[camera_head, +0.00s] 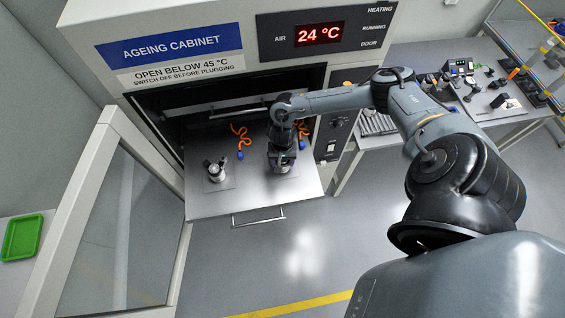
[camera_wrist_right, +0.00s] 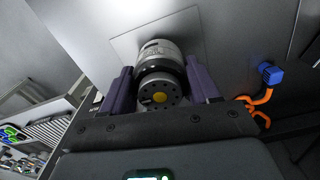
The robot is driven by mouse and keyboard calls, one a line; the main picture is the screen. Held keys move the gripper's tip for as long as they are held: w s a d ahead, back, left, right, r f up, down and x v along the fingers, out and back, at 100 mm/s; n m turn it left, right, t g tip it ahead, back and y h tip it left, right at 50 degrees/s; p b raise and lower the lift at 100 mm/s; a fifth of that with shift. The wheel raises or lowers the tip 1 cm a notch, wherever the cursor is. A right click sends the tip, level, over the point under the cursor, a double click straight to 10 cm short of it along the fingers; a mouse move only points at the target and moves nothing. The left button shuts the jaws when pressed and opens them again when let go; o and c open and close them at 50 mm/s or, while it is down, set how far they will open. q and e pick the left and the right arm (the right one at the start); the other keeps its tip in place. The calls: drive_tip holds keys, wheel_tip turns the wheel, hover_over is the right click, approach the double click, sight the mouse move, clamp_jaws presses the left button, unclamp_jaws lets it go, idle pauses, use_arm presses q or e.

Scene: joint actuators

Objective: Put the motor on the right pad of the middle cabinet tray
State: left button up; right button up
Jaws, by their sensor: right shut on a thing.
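The cabinet tray (camera_head: 235,205) is a flat metal shelf pulled out of the ageing cabinet (camera_head: 160,70). My right gripper (camera_head: 283,166) points down over the right part of this tray. In the right wrist view, its purple fingers (camera_wrist_right: 160,72) are shut on the silver and black motor (camera_wrist_right: 158,52). The motor's end with a yellow centre faces the camera. Its far end is at a pale square pad (camera_wrist_right: 128,42); I cannot tell whether it touches. Another motor-like unit (camera_head: 216,172) stands on the tray's left pad. My left gripper is not in view.
Orange cables with blue plugs (camera_head: 240,155) lie at the back of the tray; one blue plug (camera_wrist_right: 271,73) is beside the gripper. The cabinet door (camera_head: 125,225) stands open at left. A cluttered bench (camera_head: 480,85) is at right. A green tray (camera_head: 22,237) is far left.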

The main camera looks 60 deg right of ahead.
drive_tip(key=shift+f, duration=1)
drive_tip(key=shift+f, duration=0.1)
drive_tip(key=o, duration=1.4)
